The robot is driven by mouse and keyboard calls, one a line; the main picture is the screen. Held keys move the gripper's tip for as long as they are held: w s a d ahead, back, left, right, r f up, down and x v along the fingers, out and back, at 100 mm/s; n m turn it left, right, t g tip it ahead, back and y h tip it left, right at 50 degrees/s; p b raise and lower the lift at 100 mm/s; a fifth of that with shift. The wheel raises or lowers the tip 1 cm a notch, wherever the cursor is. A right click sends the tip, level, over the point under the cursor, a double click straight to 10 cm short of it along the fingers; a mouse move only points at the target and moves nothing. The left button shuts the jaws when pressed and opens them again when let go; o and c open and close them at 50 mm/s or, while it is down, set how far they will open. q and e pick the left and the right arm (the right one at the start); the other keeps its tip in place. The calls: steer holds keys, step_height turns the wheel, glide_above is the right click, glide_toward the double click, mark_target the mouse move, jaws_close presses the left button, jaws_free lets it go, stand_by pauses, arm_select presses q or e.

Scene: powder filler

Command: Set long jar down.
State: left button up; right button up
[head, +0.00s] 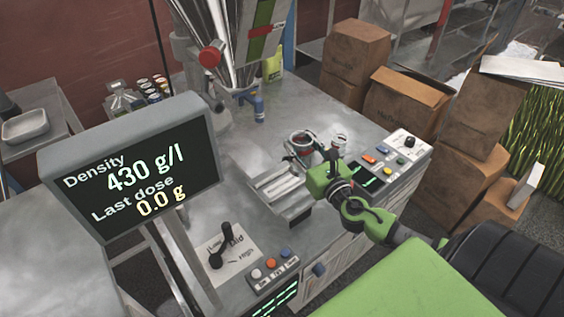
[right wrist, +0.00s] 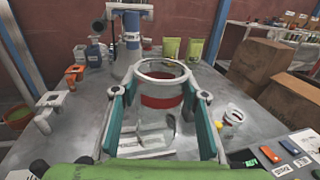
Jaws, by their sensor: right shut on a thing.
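The long jar (head: 302,139) is clear, with a pale rim and something red inside or behind its glass. It looks upright over the metal worktop (head: 262,145). My right gripper (right wrist: 160,98) is shut on the jar, which also shows in the right wrist view (right wrist: 161,70), with a teal finger on each side. My left gripper is not in view.
A smaller clear jar (head: 339,141) stands right of the long jar, near a button panel (head: 385,165). The display screen (head: 135,175) reads 430 g/l and 0.0 g. Cardboard boxes (head: 405,100) stand beyond the worktop.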

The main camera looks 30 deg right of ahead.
steer(key=w+a+f+b, duration=0.3)
steer(key=w+f, duration=0.2)
steer(key=f, duration=0.4)
steer(key=shift+w+f, duration=0.15)
steer(key=shift+f, duration=0.1)
steer(key=shift+f+b, duration=0.25)
steer(key=shift+b, duration=0.2)
steer(key=o, duration=1.1)
steer(key=shift+r, duration=0.1)
